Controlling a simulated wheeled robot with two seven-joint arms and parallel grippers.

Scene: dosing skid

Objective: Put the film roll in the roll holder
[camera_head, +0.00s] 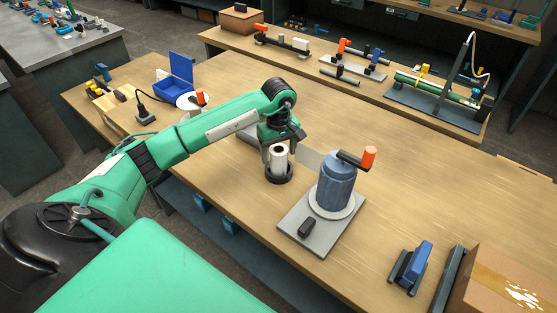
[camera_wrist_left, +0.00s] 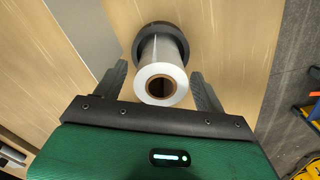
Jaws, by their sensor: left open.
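The white film roll (camera_head: 279,158) stands upright in a dark round cup (camera_head: 279,177), which looks like the roll holder, on the wooden table. In the left wrist view the film roll (camera_wrist_left: 162,84) shows its brown hollow core, and the dark cup (camera_wrist_left: 140,46) rings its far end. My left gripper (camera_head: 279,152) is open, with its fingers on either side of the roll; in the left wrist view (camera_wrist_left: 159,70) gaps show between both fingers and the roll. How deep the roll sits in the cup is hidden. My right gripper is not in view.
A blue cylinder with an orange-handled crank (camera_head: 336,185) stands on a grey plate (camera_head: 298,240) just right of the cup. A blue clamp-like part (camera_head: 411,267) and a cardboard box (camera_head: 510,285) are at the front right. The table's middle right is clear.

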